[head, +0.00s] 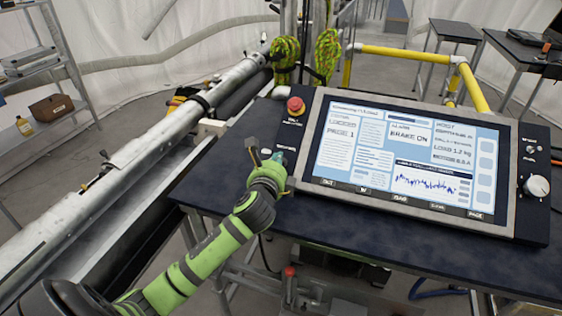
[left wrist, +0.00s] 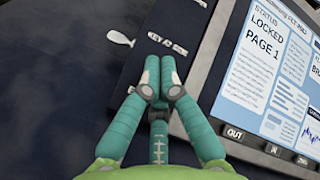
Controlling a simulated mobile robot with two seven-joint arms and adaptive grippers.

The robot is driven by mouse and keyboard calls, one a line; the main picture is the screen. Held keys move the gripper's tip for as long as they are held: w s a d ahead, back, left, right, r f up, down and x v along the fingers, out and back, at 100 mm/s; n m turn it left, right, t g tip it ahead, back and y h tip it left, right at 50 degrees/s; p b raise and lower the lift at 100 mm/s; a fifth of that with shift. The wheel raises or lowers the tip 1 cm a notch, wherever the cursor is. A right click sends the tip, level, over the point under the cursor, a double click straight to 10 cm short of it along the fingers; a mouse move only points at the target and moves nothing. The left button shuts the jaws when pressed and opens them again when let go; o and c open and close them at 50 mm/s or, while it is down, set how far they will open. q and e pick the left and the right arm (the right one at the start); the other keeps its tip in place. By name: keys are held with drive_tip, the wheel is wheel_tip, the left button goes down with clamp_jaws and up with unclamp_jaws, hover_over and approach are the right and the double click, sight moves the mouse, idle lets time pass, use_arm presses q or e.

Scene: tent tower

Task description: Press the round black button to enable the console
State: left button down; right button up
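The console (head: 311,150) stands on a dark table, its lit screen (head: 350,160) reading LOCKED, PAGE 1 and BRAKE ON. I cannot pick out a round black button for certain; my left gripper may hide part of the console's left panel (left wrist: 192,50). My left gripper (head: 281,154) is over that panel, beside the screen's left edge. In the left wrist view, its teal fingers (left wrist: 160,70) are together with nothing visible between them, just below a label starting with KEY (left wrist: 167,43). Whether they touch the panel I cannot tell. My right gripper is not in view.
A red mushroom button (head: 295,105) stands at the console's upper left. A pale key-like piece (left wrist: 120,38) lies left of the label. A large pale knob (head: 537,186) is on the right panel. The dark table (head: 400,255) is clear in front of the console.

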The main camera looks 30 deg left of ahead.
use_arm(q)
drive_tip(key=shift+f, duration=0.1)
drive_tip(key=shift+w+f, duration=0.25)
drive_tip(key=shift+w+a+f, duration=0.1)
drive_tip(key=shift+w+f, duration=0.05)
drive_tip(key=shift+f, duration=0.15)
idle(0.6)
drive_tip(key=shift+r, duration=0.1)
drive_tip(key=shift+s+r+p, duration=0.45)
drive_tip(key=shift+r+p, duration=0.1)
drive_tip(key=shift+p, duration=0.3)
drive_tip(key=shift+r+p, duration=0.25)
drive_tip(key=shift+p, duration=0.05)
drive_tip(key=s+r+p, duration=0.1)
drive_tip(key=r+p, duration=0.1)
drive_tip(key=s+d+r+p, duration=0.1)
drive_tip(key=p, duration=0.1)
drive_tip(key=shift+s+r+p, duration=0.35)
drive_tip(key=shift+p, duration=0.05)
